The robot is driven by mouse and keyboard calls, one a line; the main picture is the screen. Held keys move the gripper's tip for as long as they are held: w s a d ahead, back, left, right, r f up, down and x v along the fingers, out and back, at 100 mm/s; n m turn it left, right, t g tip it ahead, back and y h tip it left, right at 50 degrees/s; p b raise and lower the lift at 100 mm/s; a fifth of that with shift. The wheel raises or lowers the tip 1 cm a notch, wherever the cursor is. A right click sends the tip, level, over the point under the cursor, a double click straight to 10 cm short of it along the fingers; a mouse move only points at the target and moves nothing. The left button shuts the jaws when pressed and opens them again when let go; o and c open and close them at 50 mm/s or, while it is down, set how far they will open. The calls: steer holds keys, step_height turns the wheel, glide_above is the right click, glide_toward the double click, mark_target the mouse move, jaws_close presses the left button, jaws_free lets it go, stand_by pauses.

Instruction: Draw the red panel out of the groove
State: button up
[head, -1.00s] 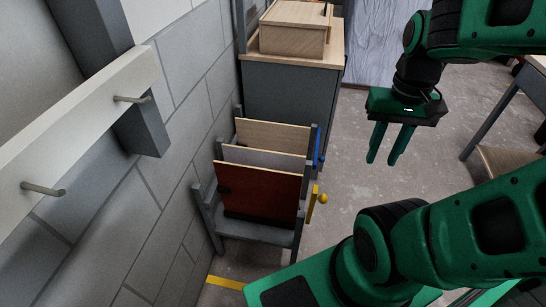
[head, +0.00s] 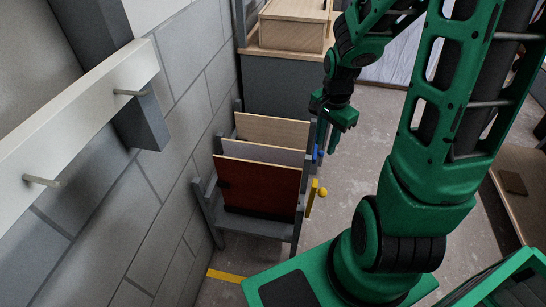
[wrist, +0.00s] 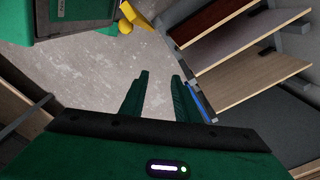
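The red panel (head: 258,187) stands upright in the front groove of a grey rack (head: 262,229) by the block wall. Behind it stand a pale-edged grey panel (head: 262,152) and a light wood panel (head: 270,131). My gripper (head: 328,143) hangs fingers down just right of the rack's rear part, apart from the red panel. In the wrist view my gripper (wrist: 160,82) is open and empty over bare floor. There the red panel (wrist: 210,20) shows at the upper right. Its lower part is hidden in that view.
A yellow latch with a round knob (head: 322,192) sits at the rack's front right, and a blue piece (head: 317,153) farther back. A grey cabinet (head: 282,90) stands behind. Pegs (head: 44,181) stick out from the white wall batten. Floor right of the rack is clear.

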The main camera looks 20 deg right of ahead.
mark_target(263, 164)
steer(key=w+a+f+m, duration=0.1)
steer(key=w+f, duration=0.1)
steer(key=w+a+f+m+y, duration=0.1)
steer(key=w+a+f+m, duration=0.1)
steer(key=f, duration=0.1)
steer(key=w+a+f+m+t, duration=0.1)
steer(key=w+a+f, duration=0.1)
steer(key=shift+a+f+m+y, duration=0.15)
steer(key=shift+f+m+y, duration=0.15)
steer(key=shift+f+y, duration=0.1)
steer(key=w+a+f+m, duration=0.1)
steer(key=a, duration=0.1)
steer(key=w+a+f+m+t+y, duration=0.1)
steer(key=w+a+f+m, duration=0.1)
steer(key=w+a+f+m+y, duration=0.1)
steer(key=a+m, duration=0.1)
steer(key=shift+w+a+f, duration=0.25)
steer(key=shift+w+f, duration=0.1)
steer(key=shift+x, duration=5.25)
steer(key=shift+w+a, duration=0.1)
jaws_close()
steer(key=shift+r, duration=0.25)
steer(key=shift+r, duration=2.4)
